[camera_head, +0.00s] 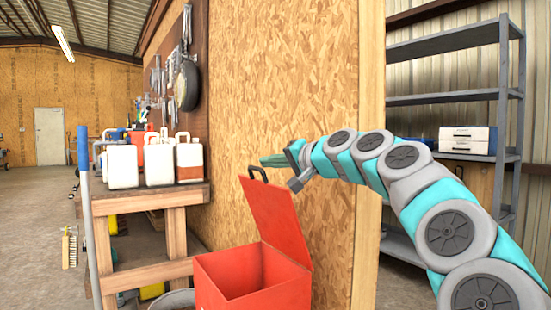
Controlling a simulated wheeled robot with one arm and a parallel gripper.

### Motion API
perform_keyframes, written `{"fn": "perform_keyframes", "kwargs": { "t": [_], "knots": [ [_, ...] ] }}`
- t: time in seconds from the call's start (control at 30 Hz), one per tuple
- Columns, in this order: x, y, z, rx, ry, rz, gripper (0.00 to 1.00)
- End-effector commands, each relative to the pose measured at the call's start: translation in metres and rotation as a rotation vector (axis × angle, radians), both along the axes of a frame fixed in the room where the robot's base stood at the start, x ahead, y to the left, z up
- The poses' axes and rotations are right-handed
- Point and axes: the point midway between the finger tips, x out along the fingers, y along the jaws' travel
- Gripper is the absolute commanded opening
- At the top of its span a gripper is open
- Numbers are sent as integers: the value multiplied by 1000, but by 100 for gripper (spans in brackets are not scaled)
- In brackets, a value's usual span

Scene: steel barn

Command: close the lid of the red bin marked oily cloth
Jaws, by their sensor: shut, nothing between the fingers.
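The red bin (254,283) stands on the floor at the lower middle, in front of the chipboard wall. Its top is open and I see into its dark red inside. Its lid (276,222) stands up from the back right edge, tilted back a little, with a black handle at its top. No marking can be read on the bin from here. My gripper (270,161) is at the end of my arm, shut and empty, just above and behind the lid's top edge near the handle. I cannot tell whether it touches the lid.
A wooden workbench (150,197) with several white jugs (158,163) stands left of the bin. A blue-grey pole (88,220) and a brush (69,249) are at the far left. A metal shelf (450,97) is on the right. Open floor lies at the left.

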Motion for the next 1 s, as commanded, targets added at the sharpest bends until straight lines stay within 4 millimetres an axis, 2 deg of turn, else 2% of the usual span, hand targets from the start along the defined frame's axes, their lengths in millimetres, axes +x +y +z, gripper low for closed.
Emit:
{"fn": "perform_keyframes", "kwargs": {
  "t": [0.67,0.87,1.0],
  "knots": [
    [-5,6,-4,-6,-6,-1,0],
    [-13,19,-12,-51,-35,0,0],
    [-25,35,-21,-120,-79,0,0]
  ]
}}
